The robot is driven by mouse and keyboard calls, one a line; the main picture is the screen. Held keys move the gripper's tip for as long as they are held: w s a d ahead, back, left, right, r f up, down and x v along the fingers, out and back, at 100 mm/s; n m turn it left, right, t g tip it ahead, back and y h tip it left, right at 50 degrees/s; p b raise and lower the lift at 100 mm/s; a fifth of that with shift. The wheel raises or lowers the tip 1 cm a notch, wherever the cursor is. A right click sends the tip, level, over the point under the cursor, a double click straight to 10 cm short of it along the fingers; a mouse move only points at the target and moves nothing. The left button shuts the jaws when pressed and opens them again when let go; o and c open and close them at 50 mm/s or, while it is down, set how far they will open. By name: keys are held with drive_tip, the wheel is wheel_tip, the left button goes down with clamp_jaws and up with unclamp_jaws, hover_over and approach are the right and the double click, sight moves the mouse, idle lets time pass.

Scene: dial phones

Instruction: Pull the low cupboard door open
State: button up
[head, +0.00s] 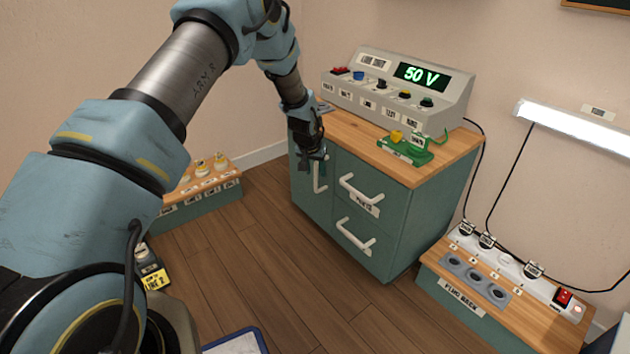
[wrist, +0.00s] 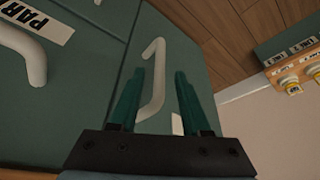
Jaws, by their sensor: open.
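The low cupboard door (head: 303,191) is the narrow green panel at the left of the cabinet front, and it looks shut. Its white bar handle (head: 319,180) stands upright on it, partly behind my gripper. My gripper (head: 311,170) is at the upper part of this handle in the head view. In the wrist view the two green fingers of my gripper (wrist: 158,90) are apart, with the white handle (wrist: 153,78) showing between them. The door face (wrist: 178,60) fills the space behind the handle. I cannot tell whether the fingers touch the handle.
Two drawers with white handles (head: 360,189) are right of the door. A console reading 50 V (head: 400,85) and a green device (head: 405,150) stand on the wooden top. A plug bench (head: 500,285) is at right, a low box (head: 205,195) at left. Bare floor (head: 270,260) lies in front.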

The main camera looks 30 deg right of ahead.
sight(317, 177)
drive_tip(key=b+x, duration=0.1)
drive_tip(key=x, duration=0.4)
drive_tip(key=shift+s, duration=0.1)
drive_tip(key=shift+r, duration=0.1)
clamp_jaws()
idle(1.2)
